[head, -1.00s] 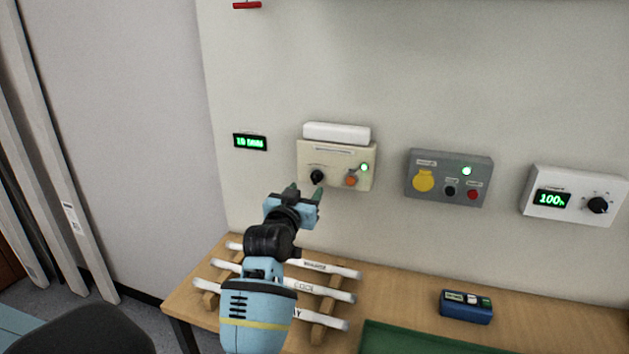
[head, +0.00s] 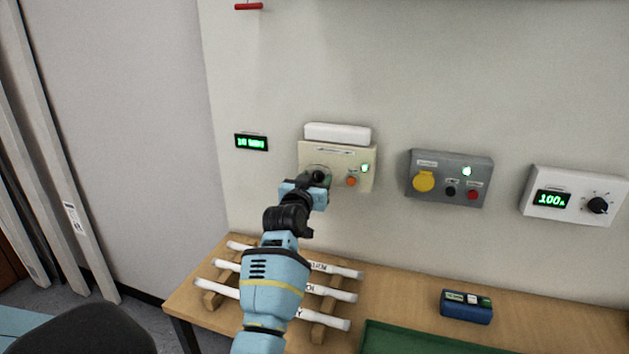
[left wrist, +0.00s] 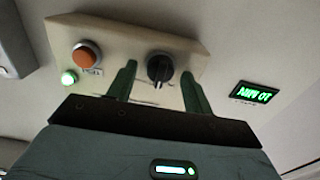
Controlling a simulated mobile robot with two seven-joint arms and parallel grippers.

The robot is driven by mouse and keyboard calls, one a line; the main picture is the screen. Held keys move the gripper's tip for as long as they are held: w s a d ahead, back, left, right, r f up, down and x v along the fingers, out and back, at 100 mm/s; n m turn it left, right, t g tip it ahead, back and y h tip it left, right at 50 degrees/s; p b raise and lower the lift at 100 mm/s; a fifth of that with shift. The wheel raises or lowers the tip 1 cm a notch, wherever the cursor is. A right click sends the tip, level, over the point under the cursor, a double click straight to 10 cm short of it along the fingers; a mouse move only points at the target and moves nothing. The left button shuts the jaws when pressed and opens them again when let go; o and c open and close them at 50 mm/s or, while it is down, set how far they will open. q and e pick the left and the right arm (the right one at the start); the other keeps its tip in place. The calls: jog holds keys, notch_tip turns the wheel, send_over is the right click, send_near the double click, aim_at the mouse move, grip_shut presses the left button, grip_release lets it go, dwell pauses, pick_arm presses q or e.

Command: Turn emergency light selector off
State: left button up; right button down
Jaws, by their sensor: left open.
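The emergency light box is a cream panel (head: 345,160) on the wall, with a white lamp bar (head: 337,133) above it. Its black selector knob (head: 317,177) is at the lower left, beside an orange button (head: 351,182) and a lit green lamp (head: 365,168). My left gripper (head: 317,174) is open at the panel. In the left wrist view its two green fingers (left wrist: 158,84) stand either side of the selector (left wrist: 160,68), with gaps on both sides. The orange button (left wrist: 87,55) and green lamp (left wrist: 69,77) show to the left there. My right gripper is out of view.
A grey box (head: 449,158) with a yellow cover and a white box (head: 572,178) with a dial hang to the right. A small green display (head: 251,142) hangs left. Below, the wooden bench (head: 400,294) holds labelled white rods, a blue device (head: 466,307) and a green mat (head: 420,341).

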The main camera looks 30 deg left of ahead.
pick_arm(q)
jog(key=c, duration=1)
jog(key=shift+o, duration=0.2)
jog(key=n, duration=0.4)
jog(key=shift+a+f+n, duration=0.1)
jog(key=shift+n, duration=1.8)
jog(key=o, duration=1)
jog(key=shift+c, duration=0.2)
jog(key=shift+s, duration=0.15)
